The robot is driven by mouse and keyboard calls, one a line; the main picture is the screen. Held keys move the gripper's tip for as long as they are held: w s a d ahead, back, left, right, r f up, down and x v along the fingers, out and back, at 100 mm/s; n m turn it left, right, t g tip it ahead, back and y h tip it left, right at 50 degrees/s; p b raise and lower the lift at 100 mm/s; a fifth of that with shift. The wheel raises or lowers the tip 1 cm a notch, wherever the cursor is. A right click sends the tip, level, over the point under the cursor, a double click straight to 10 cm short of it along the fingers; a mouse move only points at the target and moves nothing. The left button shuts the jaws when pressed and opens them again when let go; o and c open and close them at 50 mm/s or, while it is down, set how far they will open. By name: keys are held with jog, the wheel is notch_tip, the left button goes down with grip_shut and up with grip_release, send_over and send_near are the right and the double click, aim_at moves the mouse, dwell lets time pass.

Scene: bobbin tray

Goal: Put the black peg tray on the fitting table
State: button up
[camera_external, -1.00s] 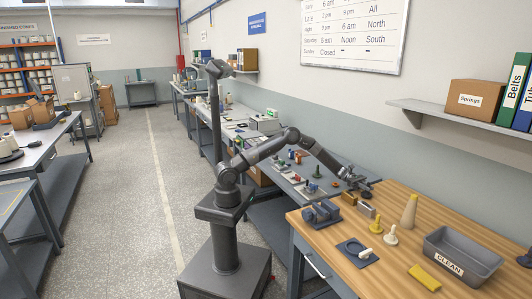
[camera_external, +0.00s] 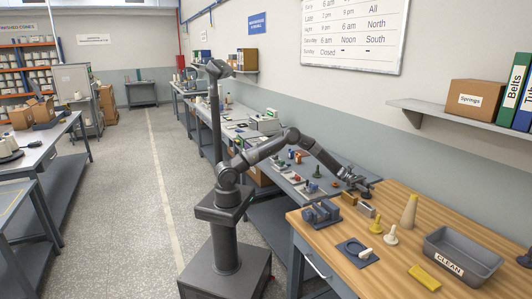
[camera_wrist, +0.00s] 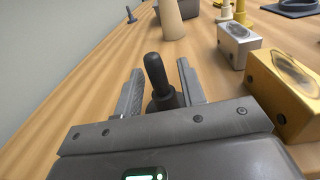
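My gripper (camera_external: 362,186) is low over the back left of the wooden table. In the wrist view my gripper (camera_wrist: 158,84) is open. A dark upright peg (camera_wrist: 157,80) with a wider foot shows between its fingers, with visible gaps at both sides; its base is partly hidden by my gripper. I cannot tell whether it belongs to a tray. A dark square plate (camera_external: 346,247) with a ring lies near the table's front edge, a white bobbin beside the ring. A blue-grey holder (camera_external: 309,217) with blocks stands at the left edge. I cannot tell which is the black peg tray.
A brass block (camera_wrist: 285,92) and a silver block (camera_wrist: 238,45) stand right of my gripper in the wrist view.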

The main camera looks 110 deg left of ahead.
jog(key=v, duration=1.1)
jog(key=s+d+r+m+g, duration=0.1)
jog(key=d+r+m+g, duration=0.1)
jog(key=d, duration=0.2)
jog(key=s+d+r+m+g, duration=0.1)
jog(key=d+r+m+g, duration=0.1)
jog(key=d, duration=0.3)
jog(key=s+d+r+m+g, duration=0.1)
jog(key=d+r+m, duration=0.1)
jog(key=d+r, duration=0.1)
jog(key=shift+s+d+m+g, duration=0.4)
jog(key=shift+d, duration=0.45)
jog(key=s+d+r+m+g+y, duration=0.4)
jog(key=s+d+r+m, duration=0.25)
jog(key=s+d, duration=0.4)
jog(key=s+d+r+m+t+y, duration=0.1)
jog(key=s+m+y, duration=0.3)
jog(key=s, duration=1)
jog(key=s+d+r+m+t+y, duration=0.1)
jog(key=s+r+m+y, duration=0.3)
jog(key=s+m, duration=0.5)
jog(key=s+d, duration=0.1)
jog(key=s, duration=0.4)
jog(key=shift+s+d+m, duration=0.2)
jog(key=shift+d+m, duration=0.1)
jog(key=shift+m, duration=0.05)
jog(key=shift+o, duration=0.2)
jog(key=shift+s+a, duration=0.1)
jog(key=shift+s, duration=0.2)
